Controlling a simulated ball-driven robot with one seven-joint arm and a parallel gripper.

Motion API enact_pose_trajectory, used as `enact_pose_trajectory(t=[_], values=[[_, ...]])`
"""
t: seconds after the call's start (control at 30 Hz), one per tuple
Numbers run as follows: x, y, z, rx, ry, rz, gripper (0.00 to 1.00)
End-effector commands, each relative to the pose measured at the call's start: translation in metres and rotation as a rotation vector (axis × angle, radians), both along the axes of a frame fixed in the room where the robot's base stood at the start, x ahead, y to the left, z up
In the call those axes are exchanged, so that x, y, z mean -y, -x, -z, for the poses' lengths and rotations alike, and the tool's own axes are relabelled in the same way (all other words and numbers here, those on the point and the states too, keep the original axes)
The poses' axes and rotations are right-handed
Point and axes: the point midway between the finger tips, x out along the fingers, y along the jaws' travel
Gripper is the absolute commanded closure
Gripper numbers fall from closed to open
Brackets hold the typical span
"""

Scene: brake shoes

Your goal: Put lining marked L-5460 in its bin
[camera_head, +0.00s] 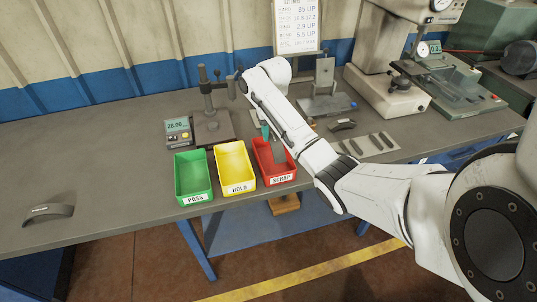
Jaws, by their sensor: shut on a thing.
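My gripper (265,131) is at the red SCRAP bin (281,181), mostly hidden by my own arm. A small teal part shows there. It is shut on a grey piece (278,151) that shows upright against the inside of the red bin. I cannot read any mark on it, nor tell whether it touches the bin floor. Left of it stand the yellow HOLD bin (240,187) and the green PASS bin (195,198); both look empty. One dark curved lining (48,214) with a pale label lies at the bench's left. Another (342,126) lies right of my arm. Their labels are unreadable.
A gauge stand (212,124) and a small display (178,131) stand behind the bins. Several dark strips (371,144) lie on a pale sheet at right. The bench left of the bins is mostly clear.

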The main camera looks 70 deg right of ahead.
Motion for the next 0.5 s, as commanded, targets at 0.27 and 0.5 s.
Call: enact_pose_trajectory(t=[0.27,0.5], values=[[0.000,0.001,0.044,-0.002,-0.001,0.000,0.95],[-0.001,0.001,0.070,-0.003,-0.001,0.001,0.95]])
